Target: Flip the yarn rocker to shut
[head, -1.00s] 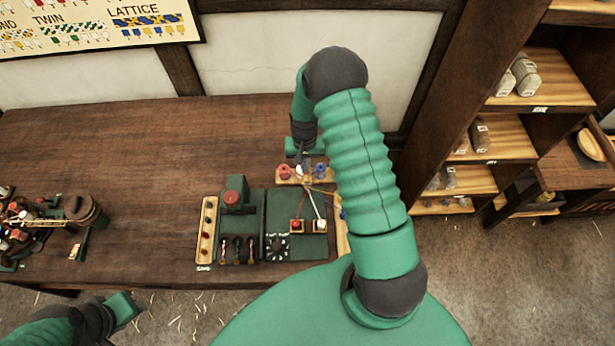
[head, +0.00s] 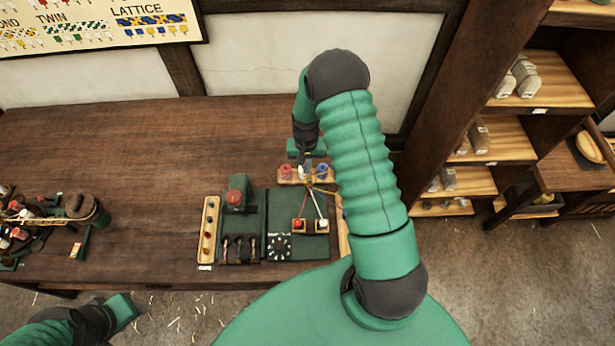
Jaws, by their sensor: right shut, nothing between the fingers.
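A dark green panel (head: 282,205) lies on the bench, with a red-topped block (head: 300,225) and a white-topped block (head: 321,226) on its right part. Thin red and white strands run from these up to a small wooden rack (head: 290,181) with red and blue spools. I cannot tell which part is the yarn rocker, or its position. My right gripper (head: 304,168) points down at the rack, between the red spool (head: 286,172) and the blue spool (head: 322,170). It is shut and empty. My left gripper (head: 125,309) is low at the left, off the bench's front edge; its fingers are unclear.
A dial (head: 279,247), several dark levers (head: 239,249), a red knob (head: 234,196) and a wooden strip (head: 209,230) sit left on the panel area. Shelves (head: 490,140) rise at right. The bench's back left is clear.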

